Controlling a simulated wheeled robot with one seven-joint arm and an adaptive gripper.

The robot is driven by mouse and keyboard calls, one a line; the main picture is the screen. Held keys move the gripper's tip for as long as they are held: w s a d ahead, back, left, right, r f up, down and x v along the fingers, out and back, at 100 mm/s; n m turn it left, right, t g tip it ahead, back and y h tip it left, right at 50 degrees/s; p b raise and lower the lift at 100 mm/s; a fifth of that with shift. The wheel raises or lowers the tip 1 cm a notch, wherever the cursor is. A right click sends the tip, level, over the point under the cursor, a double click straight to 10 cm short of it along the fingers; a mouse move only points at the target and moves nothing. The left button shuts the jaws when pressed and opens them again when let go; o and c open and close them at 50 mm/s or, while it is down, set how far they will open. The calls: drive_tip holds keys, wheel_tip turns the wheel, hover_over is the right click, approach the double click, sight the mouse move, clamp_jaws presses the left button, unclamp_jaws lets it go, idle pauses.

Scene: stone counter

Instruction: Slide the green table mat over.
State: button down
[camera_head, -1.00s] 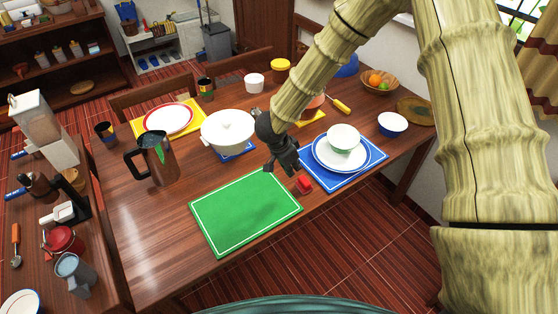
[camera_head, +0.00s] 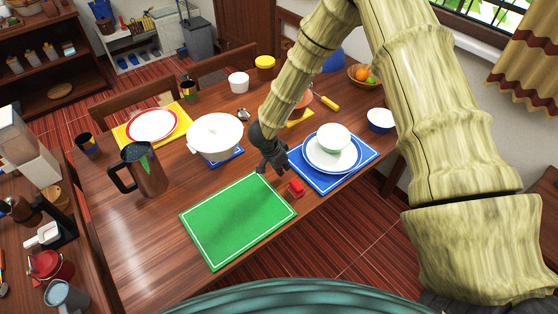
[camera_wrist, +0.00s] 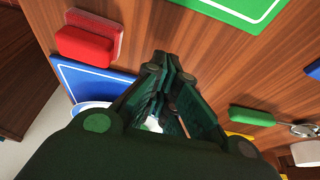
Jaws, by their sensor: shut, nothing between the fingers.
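The green table mat (camera_head: 238,220) with a white border lies flat on the wooden table (camera_head: 110,228) near its front edge. In the wrist view a part of the mat (camera_wrist: 240,8) shows at the top. My gripper (camera_head: 275,168) is above the table near the mat's far right corner, between the green mat and the blue mat (camera_head: 352,178). In the wrist view my gripper (camera_wrist: 172,62) is shut and empty, its tips pointing toward the green mat. I cannot tell whether the fingertips touch the table.
A small red block (camera_head: 296,188) lies between the green and blue mats, close to my gripper. A plate and bowl (camera_head: 334,137) stand on the blue mat. A white pot (camera_head: 215,135) and a metal pitcher (camera_head: 145,172) stand behind the green mat. Bare table lies left of it.

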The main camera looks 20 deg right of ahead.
sight(277, 180)
drive_tip(key=shift+p+x, duration=0.35)
drive_tip(key=shift+x, duration=0.55)
drive_tip(key=a, duration=0.1)
drive_tip(key=s+a+p, duration=0.1)
drive_tip(key=a, duration=0.1)
drive_tip(key=shift+s+a, duration=0.15)
drive_tip(key=shift+a, duration=0.1)
drive_tip(key=shift+a+f, duration=0.1)
drive_tip(key=shift+s, duration=0.1)
